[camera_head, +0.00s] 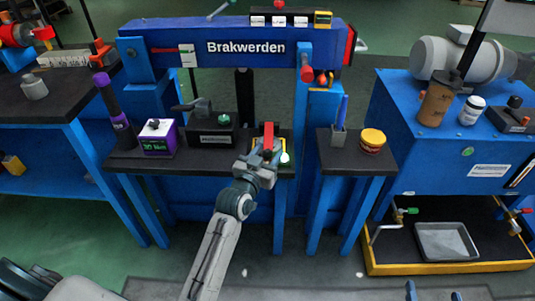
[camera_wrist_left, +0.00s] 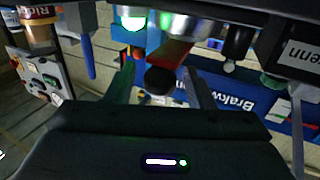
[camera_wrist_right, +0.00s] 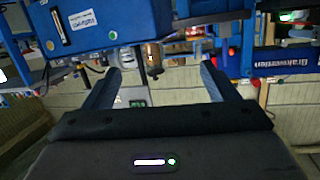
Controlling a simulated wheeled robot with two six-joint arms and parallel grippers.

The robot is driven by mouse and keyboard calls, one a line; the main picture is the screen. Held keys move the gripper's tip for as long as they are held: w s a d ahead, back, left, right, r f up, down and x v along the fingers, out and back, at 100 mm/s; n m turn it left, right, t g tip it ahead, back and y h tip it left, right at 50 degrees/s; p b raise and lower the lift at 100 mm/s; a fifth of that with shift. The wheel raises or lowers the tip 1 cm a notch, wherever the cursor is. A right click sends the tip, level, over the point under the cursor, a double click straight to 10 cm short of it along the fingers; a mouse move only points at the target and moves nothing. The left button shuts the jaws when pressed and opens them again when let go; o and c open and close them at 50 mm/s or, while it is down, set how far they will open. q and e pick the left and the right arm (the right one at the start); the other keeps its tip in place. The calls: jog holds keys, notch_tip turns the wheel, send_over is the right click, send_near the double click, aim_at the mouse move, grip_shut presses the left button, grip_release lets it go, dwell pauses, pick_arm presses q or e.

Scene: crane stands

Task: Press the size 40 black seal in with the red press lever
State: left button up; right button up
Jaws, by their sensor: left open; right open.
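The red press lever (camera_head: 268,132) stands at the right end of the dark bench, just behind my left gripper (camera_head: 265,157). In the left wrist view the red lever (camera_wrist_left: 170,52) slopes toward me, and a round black knob (camera_wrist_left: 159,81) shows between the open fingers of my left gripper (camera_wrist_left: 160,85). I cannot tell whether the fingers touch it. The press body is mostly hidden by my gripper. I cannot make out the black seal or any size mark. My right gripper (camera_head: 434,293) is open at the bottom edge; its spread fingers (camera_wrist_right: 163,85) hold nothing.
The dark bench top (camera_head: 205,160) also bears a purple-and-white box (camera_head: 156,138) and a black device (camera_head: 211,135). A grey tray (camera_head: 446,241) lies low at the right.

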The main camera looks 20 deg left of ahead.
pick_arm(q)
jog(key=shift+c, duration=0.5)
grip_shut()
